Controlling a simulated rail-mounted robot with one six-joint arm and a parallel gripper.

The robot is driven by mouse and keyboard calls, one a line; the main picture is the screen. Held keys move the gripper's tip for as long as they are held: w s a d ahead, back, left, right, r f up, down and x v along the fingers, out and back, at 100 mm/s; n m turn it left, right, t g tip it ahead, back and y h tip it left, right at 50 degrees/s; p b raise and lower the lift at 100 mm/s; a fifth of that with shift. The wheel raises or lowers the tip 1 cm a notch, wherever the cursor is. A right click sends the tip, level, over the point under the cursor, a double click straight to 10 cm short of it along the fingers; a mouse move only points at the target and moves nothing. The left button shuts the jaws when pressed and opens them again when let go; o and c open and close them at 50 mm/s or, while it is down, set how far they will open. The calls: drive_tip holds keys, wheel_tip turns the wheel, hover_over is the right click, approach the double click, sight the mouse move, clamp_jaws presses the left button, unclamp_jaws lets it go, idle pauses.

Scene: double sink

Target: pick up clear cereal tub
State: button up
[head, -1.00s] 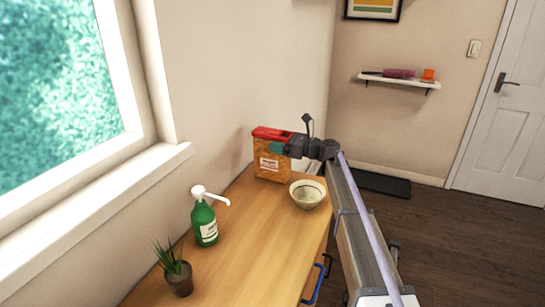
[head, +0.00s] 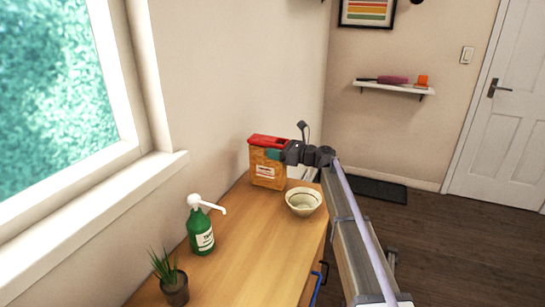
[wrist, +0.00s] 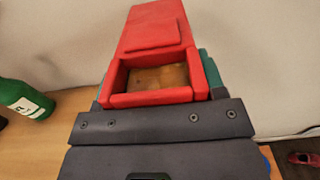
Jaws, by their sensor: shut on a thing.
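The clear cereal tub (head: 267,172) is full of orange-brown cereal and has a red lid and a white label. It stands upright at the far end of the wooden counter, by the wall. My gripper (head: 275,154) reaches it from the right and is shut on its upper part, just below the lid. In the wrist view the red lid (wrist: 152,30) has an open hatch, with teal finger pads on both sides of the tub. The dark gripper body hides the tub's near lower part. I cannot tell whether its base is clear of the counter.
A cream bowl (head: 303,201) sits on the counter just right of and nearer than the tub. A green pump bottle (head: 201,231) and a potted plant (head: 173,283) stand nearer on the left. The wooden counter (head: 245,240) is bare between them. A wall shelf (head: 394,87) is beyond.

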wheel_tip(320, 180, up, 10)
drive_tip(key=p, duration=0.9)
drive_tip(key=shift+r+p, duration=0.2)
drive_tip(key=shift+p, duration=0.3)
idle(1.8)
drive_tip(key=shift+f, duration=0.1)
wheel_tip(320, 180, down, 10)
drive_tip(key=b, duration=1)
drive_tip(key=o, duration=1.1)
drive_tip(key=shift+f+b, duration=0.2)
drive_tip(key=shift+b, duration=0.1)
drive_tip(key=o, duration=0.5)
drive_tip(key=shift+c, duration=0.2)
